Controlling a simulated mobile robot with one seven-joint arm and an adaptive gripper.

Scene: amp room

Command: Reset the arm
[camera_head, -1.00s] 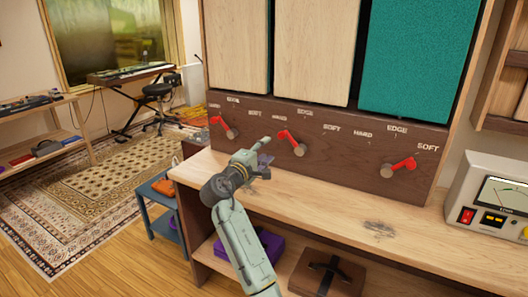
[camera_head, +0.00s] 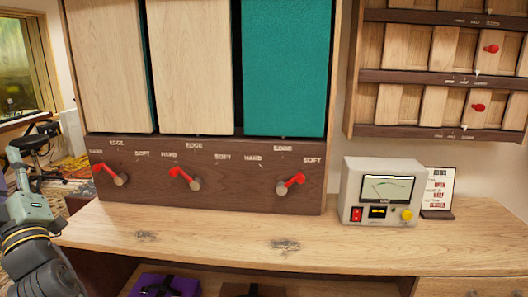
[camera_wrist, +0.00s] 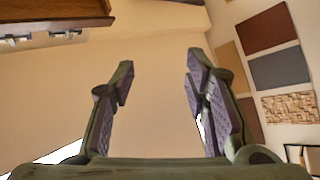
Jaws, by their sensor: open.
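My gripper (camera_wrist: 160,95) shows in the wrist view with its two fingers spread apart and nothing between them. Behind the fingers is a plain pale surface. In the head view my arm is at the lower left edge, left of the wooden bench (camera_head: 350,250), and the fingertips are not visible there. On the dark panel (camera_head: 235,170) behind the bench are three red-handled levers: the left lever (camera_head: 108,173), the middle lever (camera_head: 185,179) and the right lever (camera_head: 291,184). My arm is apart from all three.
A meter box (camera_head: 380,192) and a small sign card (camera_head: 438,190) stand on the bench's right side. Shelves with red knobs (camera_head: 479,107) hang at upper right. A purple case (camera_head: 165,285) is below the bench. The bench top is mostly clear.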

